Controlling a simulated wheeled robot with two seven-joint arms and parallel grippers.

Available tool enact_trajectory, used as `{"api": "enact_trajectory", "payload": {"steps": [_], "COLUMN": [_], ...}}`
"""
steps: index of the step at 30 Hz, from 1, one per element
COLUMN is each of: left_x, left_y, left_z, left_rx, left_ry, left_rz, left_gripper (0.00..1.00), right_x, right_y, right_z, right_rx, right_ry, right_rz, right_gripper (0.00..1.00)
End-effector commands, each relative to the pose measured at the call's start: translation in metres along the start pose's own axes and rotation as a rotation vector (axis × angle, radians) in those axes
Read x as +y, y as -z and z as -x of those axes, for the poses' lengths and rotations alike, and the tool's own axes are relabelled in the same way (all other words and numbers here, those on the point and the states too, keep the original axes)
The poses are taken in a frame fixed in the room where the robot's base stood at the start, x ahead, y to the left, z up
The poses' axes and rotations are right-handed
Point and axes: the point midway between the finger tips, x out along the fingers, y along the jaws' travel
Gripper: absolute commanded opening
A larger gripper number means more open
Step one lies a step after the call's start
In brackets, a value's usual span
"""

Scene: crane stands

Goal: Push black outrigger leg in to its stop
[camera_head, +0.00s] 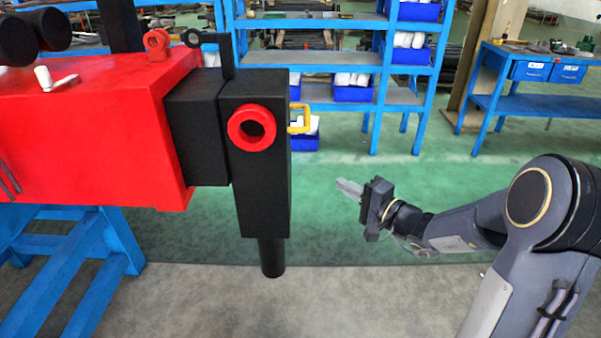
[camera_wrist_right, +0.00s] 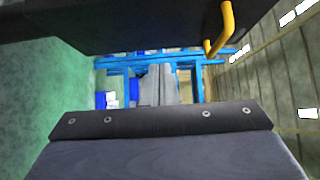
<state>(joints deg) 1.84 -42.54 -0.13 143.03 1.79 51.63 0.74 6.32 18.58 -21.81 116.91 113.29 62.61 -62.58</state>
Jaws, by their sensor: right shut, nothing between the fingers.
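The black outrigger leg (camera_head: 262,195) is an upright box on the end of a short black beam (camera_head: 198,120) that sticks out of the red crane body (camera_head: 95,130). It has a red ring (camera_head: 252,128) on its front, a yellow handle (camera_head: 300,120) on its right side and a round black foot below. My right gripper (camera_head: 348,188) is shut and empty, to the right of the leg with a clear gap. In the right wrist view its fingers (camera_wrist_right: 158,85) are together; a dark block (camera_wrist_right: 140,28), apparently the leg, and the yellow handle (camera_wrist_right: 220,35) show above. My left gripper is out of view.
A blue stand (camera_head: 80,250) is under the red body at left. Blue shelves (camera_head: 330,85) with blue bins stand behind, and a blue workbench (camera_head: 540,100) is at the back right. The floor between the leg and my right arm is clear.

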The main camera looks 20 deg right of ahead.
Motion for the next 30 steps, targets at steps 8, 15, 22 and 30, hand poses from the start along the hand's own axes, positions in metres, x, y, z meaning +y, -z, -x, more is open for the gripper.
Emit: {"api": "enact_trajectory", "payload": {"steps": [8,15,22,30], "left_x": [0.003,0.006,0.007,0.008], "left_y": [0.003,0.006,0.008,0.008], "left_z": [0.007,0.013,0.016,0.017], "left_rx": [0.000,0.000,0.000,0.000], "left_ry": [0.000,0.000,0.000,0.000], "left_rz": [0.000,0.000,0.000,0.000], "left_gripper": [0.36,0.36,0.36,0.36], "right_x": [-0.002,-0.002,-0.002,-0.002], "right_y": [-0.003,-0.003,-0.025,-0.030], "right_z": [-0.046,-0.097,-0.119,-0.125], "right_rx": [-0.007,-0.006,-0.005,-0.003], "right_ry": [0.000,-0.001,0.000,0.000], "right_rz": [0.000,-0.001,-0.002,-0.002], "right_gripper": [0.00,0.00,0.00,0.00]}}
